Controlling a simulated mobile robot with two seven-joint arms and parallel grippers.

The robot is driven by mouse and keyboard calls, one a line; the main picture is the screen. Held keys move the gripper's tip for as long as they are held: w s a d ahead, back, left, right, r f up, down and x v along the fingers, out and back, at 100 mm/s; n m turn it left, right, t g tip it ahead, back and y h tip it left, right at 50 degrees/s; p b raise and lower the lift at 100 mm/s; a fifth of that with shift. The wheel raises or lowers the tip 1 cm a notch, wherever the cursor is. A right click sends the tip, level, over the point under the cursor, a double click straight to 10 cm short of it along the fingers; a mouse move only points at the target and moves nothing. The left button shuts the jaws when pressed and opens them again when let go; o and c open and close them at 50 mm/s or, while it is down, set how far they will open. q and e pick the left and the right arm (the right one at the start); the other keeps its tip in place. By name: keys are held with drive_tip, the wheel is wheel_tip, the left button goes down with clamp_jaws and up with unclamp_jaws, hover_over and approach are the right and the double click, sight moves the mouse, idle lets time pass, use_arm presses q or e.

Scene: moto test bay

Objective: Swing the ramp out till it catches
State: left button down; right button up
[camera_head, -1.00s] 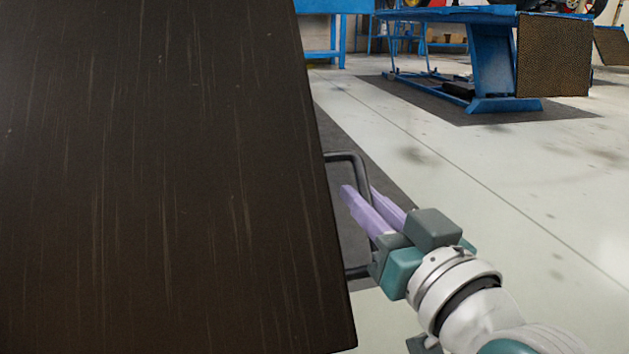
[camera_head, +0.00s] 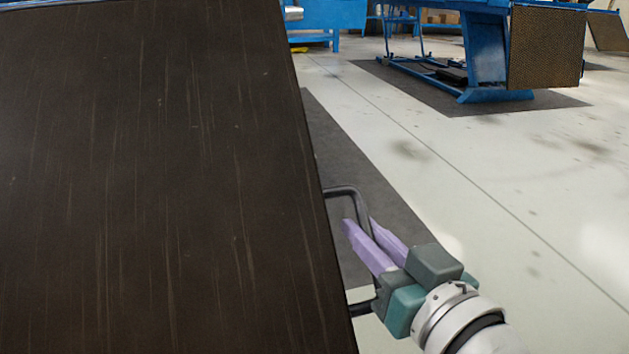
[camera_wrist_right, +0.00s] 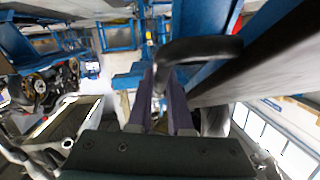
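The ramp (camera_head: 170,180) is a large dark scratched panel filling the left half of the head view. A dark bent handle (camera_head: 345,191) stands out from its right edge. My right gripper (camera_head: 360,226) is at this handle, its two purple fingers on either side of the bar. In the right wrist view the black handle (camera_wrist_right: 205,47) bends down between the fingers (camera_wrist_right: 163,90), which look closed on it. The fingers hide part of the bar. Whether the ramp has caught cannot be seen. My left gripper is not in view.
A strip of blue (camera_head: 45,6) shows along the ramp's top edge. A dark mat (camera_head: 345,155) lies on the pale floor to the right. Another blue lift (camera_head: 485,45) with a mesh panel (camera_head: 546,48) stands further back. The floor at right is clear.

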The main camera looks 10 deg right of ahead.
drive_tip(key=o, duration=0.4)
drive_tip(key=shift+s, duration=0.1)
drive_tip(key=shift+s+r, duration=0.15)
drive_tip(key=shift+s, duration=0.1)
drive_tip(key=p+v, duration=0.4)
drive_tip(key=v, duration=0.5)
drive_tip(key=shift+s+p, duration=0.15)
drive_tip(key=shift+p, duration=0.25)
drive_tip(key=shift+d, duration=0.1)
